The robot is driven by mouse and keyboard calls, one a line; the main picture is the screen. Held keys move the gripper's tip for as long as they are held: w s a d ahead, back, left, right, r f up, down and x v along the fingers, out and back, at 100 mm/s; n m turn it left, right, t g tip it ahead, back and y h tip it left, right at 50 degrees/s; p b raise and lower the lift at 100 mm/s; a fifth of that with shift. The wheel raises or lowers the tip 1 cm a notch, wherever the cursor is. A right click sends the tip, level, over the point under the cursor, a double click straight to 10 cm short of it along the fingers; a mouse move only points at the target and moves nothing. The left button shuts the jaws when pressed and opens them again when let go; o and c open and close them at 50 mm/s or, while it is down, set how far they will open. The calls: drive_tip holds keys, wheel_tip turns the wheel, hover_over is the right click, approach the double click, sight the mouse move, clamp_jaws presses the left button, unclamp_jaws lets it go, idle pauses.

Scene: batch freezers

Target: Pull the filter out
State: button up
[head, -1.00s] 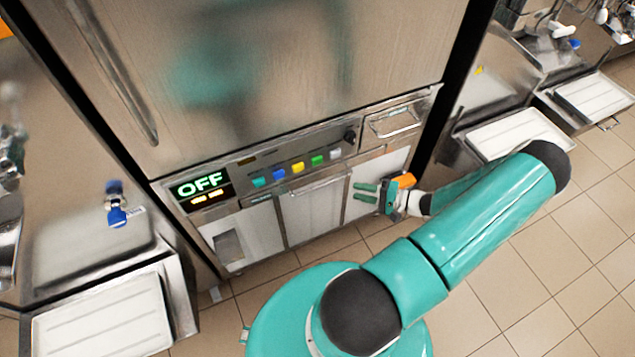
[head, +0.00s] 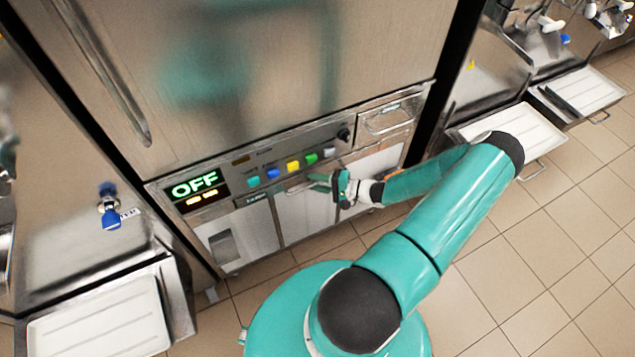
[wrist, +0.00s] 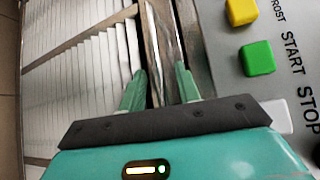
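The filter (head: 303,214) looks like the white middle panel low on the machine front, below the coloured buttons. In the wrist view its slatted white face (wrist: 85,70) fills the left side. A metal handle bar (wrist: 164,35) runs along its edge beside the control panel. My gripper (head: 316,183) is at this handle; in the wrist view my gripper (wrist: 158,80) has its two green fingers apart, one on each side of the bar. I see gaps there, so it does not look closed on the bar. Contact at the fingertips is hard to judge.
The control panel shows an OFF display (head: 194,184) and several coloured buttons; a green button (wrist: 257,58) is close right of my fingers. A drawer with a handle (head: 388,117) is at upper right. White trays (head: 515,133) stand out from neighbouring machines. The tiled floor at right is clear.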

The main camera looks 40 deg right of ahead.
drive_tip(key=shift+c, duration=0.2)
clamp_jaws()
drive_tip(key=s+a, duration=0.3)
drive_tip(key=s, duration=0.8)
drive_tip(key=s+a, duration=0.3)
drive_tip(key=s, duration=0.8)
drive_tip(key=shift+s+a, duration=0.3)
drive_tip(key=shift+s, duration=0.1)
drive_tip(key=shift+o, duration=0.2)
unclamp_jaws()
